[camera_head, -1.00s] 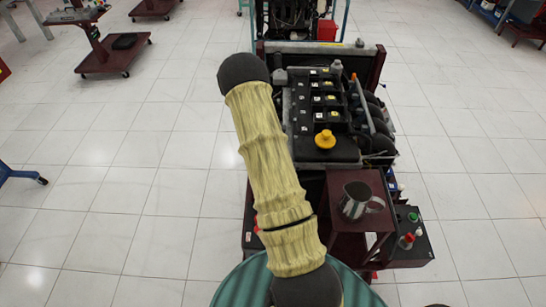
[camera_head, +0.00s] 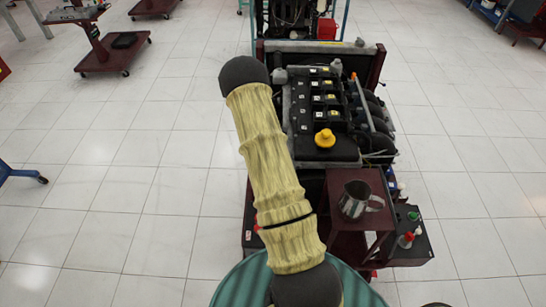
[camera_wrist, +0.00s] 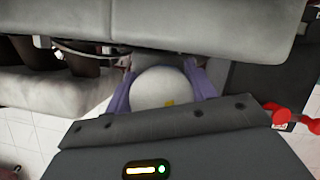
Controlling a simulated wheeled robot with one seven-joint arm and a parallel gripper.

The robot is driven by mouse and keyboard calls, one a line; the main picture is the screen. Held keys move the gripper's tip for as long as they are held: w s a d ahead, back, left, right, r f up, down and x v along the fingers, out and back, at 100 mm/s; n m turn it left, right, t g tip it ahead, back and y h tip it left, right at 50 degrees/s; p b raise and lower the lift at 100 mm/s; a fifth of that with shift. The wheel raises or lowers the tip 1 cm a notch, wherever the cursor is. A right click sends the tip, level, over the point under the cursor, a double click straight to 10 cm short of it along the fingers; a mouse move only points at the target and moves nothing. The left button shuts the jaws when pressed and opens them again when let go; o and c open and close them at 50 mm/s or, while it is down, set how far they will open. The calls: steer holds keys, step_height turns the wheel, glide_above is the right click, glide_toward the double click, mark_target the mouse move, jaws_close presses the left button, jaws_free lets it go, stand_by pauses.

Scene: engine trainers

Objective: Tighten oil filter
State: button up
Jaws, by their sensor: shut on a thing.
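My arm's sleeve covers part of the left side there, and the gripper and filter are out of sight.
Large grey engine parts (camera_wrist: 150,25) lie close above my gripper in the wrist view. A red handle-like part (camera_wrist: 292,115) is at the right. In the head view a metal pitcher (camera_head: 358,200) stands on a dark red stand (camera_head: 343,243). Open tiled floor lies left and right.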

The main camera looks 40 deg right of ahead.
steer(key=shift+m, duration=0.4)
steer(key=m+g+y, duration=0.1)
steer(key=m, duration=0.2)
steer(key=shift+s+a, duration=0.15)
steer(key=shift+s+a+m+g+y+b, duration=0.1)
steer(key=shift+m+g+y+b, duration=0.2)
steer(key=shift+m, duration=0.95)
steer(key=shift+s+a+m+g+y+b, duration=0.15)
steer(key=shift+m+g+y, duration=0.25)
steer(key=shift+m, duration=0.85)
steer(key=shift+w+d, duration=0.1)
steer(key=o, duration=1)
steer(key=b+v, duration=0.2)
steer(key=v, duration=1.5)
steer(key=shift+r, duration=0.2)
steer(key=shift+w, duration=0.1)
